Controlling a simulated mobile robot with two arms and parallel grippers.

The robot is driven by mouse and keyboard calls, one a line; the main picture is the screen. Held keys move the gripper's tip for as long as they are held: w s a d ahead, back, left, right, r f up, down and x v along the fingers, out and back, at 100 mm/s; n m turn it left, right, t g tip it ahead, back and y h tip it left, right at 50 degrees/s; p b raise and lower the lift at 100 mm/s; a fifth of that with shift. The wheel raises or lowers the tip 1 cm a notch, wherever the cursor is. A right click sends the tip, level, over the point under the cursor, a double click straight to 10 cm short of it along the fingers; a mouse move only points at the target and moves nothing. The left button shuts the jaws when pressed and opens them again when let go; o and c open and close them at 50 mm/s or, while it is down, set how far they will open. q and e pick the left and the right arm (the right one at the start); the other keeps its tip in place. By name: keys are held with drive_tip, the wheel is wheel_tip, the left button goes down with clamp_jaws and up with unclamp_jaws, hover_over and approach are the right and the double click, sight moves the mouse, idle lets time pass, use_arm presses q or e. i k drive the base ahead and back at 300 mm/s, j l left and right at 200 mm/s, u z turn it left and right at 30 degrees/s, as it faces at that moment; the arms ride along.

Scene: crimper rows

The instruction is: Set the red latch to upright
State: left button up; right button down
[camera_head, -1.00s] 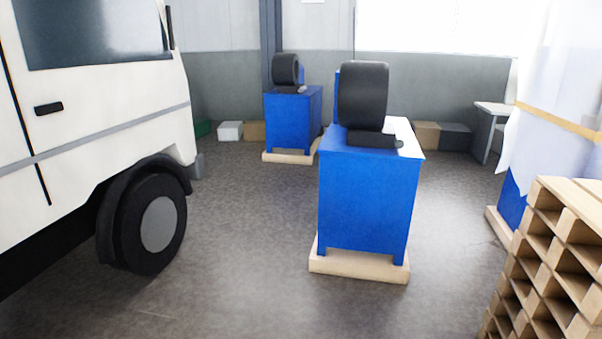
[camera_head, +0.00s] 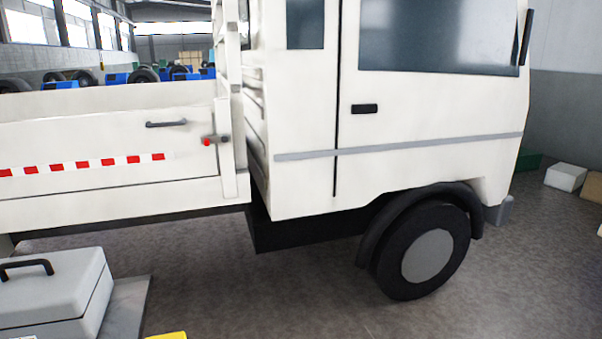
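A small latch with a red tip (camera_head: 207,142) sits on the side panel of a white truck's bed (camera_head: 100,130), near the panel's right end by the cab. Its grey lever (camera_head: 219,138) appears to lie roughly level, though it is small in the picture. A dark grey handle (camera_head: 166,124) is just to its left on the same panel. Neither of my grippers is in view.
The truck's cab (camera_head: 300,180) and front wheel (camera_head: 425,252) fill the middle and right. A grey case (camera_head: 50,290) with a black handle stands at the lower left on a grey slab (camera_head: 125,305). The floor (camera_head: 250,300) between case and wheel is clear.

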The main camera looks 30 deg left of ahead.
sight(206, 140)
drive_tip(key=i+u, duration=0.15)
drive_tip(key=u, duration=0.3)
drive_tip(key=i+u, duration=0.2)
drive_tip(key=u, duration=0.25)
drive_tip(key=i+u, duration=0.15)
drive_tip(key=u, duration=0.25)
drive_tip(key=i+l+u, duration=0.15)
drive_tip(key=u, duration=0.3)
drive_tip(key=i+l+u, duration=0.1)
drive_tip(key=u, duration=0.35)
drive_tip(key=i+l+u, duration=0.1)
drive_tip(key=l+u, duration=0.2)
drive_tip(key=u, duration=0.15)
drive_tip(key=i+l+u, duration=0.15)
drive_tip(key=l+u, duration=0.15)
drive_tip(key=i+l+u, duration=0.25)
drive_tip(key=k+l, duration=0.05)
drive_tip(key=k, duration=0.05)
